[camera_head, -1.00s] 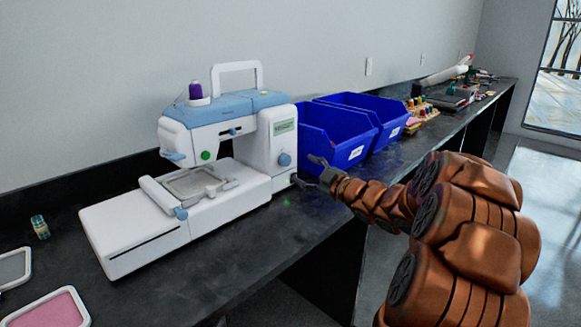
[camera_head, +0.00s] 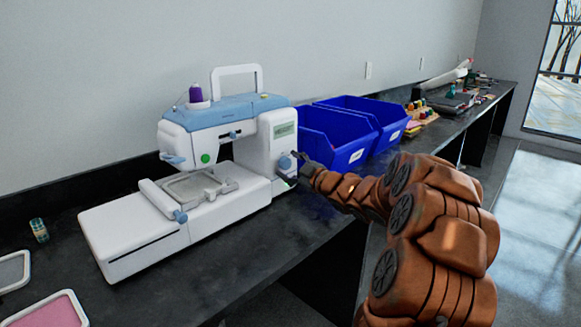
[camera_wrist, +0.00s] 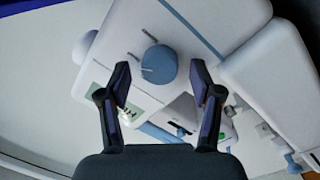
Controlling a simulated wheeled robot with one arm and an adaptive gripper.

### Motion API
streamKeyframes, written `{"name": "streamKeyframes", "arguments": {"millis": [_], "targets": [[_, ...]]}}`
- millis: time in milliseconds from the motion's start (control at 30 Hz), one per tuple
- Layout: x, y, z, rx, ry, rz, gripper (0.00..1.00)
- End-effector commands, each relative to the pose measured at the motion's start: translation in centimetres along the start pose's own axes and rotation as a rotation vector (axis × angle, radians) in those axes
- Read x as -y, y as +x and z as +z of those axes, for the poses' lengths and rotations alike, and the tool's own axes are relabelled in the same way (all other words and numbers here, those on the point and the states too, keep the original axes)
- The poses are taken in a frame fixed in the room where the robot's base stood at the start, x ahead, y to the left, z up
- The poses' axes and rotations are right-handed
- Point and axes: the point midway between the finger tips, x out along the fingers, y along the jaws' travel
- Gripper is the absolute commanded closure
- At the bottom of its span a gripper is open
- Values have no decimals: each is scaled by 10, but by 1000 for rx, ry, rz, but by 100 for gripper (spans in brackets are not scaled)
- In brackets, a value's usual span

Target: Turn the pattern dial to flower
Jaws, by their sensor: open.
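The white and blue embroidery machine (camera_head: 215,128) stands on the dark counter. Its blue pattern dial (camera_wrist: 159,64) is on the white right-hand end, below the small display (camera_head: 285,129). The dial also shows in the head view (camera_head: 284,162), beside my gripper. My gripper (camera_wrist: 160,75) is open, and its two fingertips are on either side of the dial in the wrist view, with gaps on both sides. I cannot tell how deep the fingers reach around it. Short dark marks are on the panel near the dial; their labels are not readable.
Two blue bins (camera_head: 337,140) stand close to the right of the machine, behind my gripper. A pink framed hoop (camera_head: 52,311) and a small jar (camera_head: 39,230) are at the left. The counter in front of the machine (camera_head: 270,240) is clear.

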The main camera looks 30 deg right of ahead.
Motion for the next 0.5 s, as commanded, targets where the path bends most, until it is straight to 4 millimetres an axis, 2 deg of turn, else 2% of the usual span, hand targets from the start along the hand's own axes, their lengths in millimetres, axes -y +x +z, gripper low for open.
{"name": "streamKeyframes", "arguments": {"millis": [67, 500], "targets": [[0, 0, 0, 0, 0, 0, 38], [0, 0, 0, 0, 0, 0, 84]]}}
